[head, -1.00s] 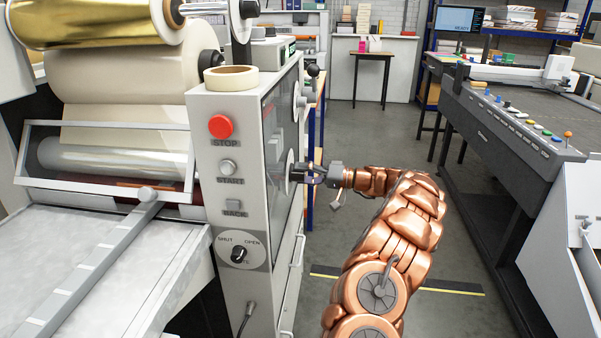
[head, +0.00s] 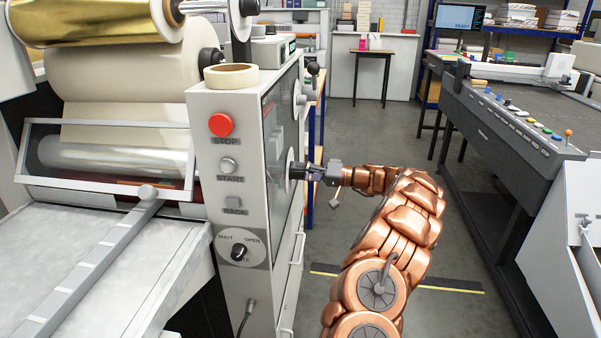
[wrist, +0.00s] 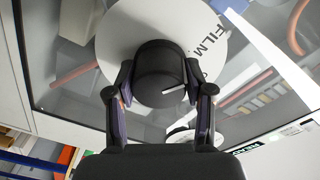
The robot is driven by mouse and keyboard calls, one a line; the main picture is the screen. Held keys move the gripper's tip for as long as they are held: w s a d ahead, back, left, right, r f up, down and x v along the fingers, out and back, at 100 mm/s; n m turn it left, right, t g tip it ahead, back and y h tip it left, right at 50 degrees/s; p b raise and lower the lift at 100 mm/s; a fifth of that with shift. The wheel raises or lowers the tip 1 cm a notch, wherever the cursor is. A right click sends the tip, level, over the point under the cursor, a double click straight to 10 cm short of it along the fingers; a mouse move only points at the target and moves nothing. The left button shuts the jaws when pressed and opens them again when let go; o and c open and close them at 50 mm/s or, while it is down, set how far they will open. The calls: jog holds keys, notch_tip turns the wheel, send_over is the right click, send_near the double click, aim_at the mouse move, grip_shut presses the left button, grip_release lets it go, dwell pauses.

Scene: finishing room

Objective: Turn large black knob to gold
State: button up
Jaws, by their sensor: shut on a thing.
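The large black knob (wrist: 158,70) sits on a round white dial plate (wrist: 120,25) on the machine's side panel. My gripper (wrist: 160,88) is shut on the knob, one finger on each side of it. The word FILM shows on the plate; I cannot see a gold mark. In the head view, the knob (head: 295,171) shows edge-on at the panel, with my gripper (head: 309,172) against it. A gold film roll (head: 85,22) is at the top left.
The machine's front has a red STOP button (head: 221,125), a START button (head: 228,167) and a smaller SHUT/OPEN knob (head: 239,252). A side handle (head: 297,250) sticks out below my gripper. The floor (head: 345,125) beyond my arm is clear. A long dark machine (head: 500,150) stands at the right.

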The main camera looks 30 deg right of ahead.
jog(key=shift+m, duration=0.4)
jog(key=m+p, duration=0.1)
jog(key=m, duration=0.3)
jog(key=shift+m+g, duration=0.3)
jog(key=m+p, duration=0.1)
jog(key=m, duration=0.2)
jog(key=shift+r+m+p, duration=0.15)
jog(key=shift+m+p, duration=0.2)
jog(key=shift+m, duration=0.05)
jog(key=shift+m+p, duration=0.55)
jog(key=shift+m, duration=0.55)
jog(key=o, duration=1.2)
jog(key=shift+c, duration=0.2)
jog(key=shift+d, duration=0.1)
jog(key=v, duration=1.1)
jog(key=shift+s+d, duration=0.2)
jog(key=shift+d, duration=0.15)
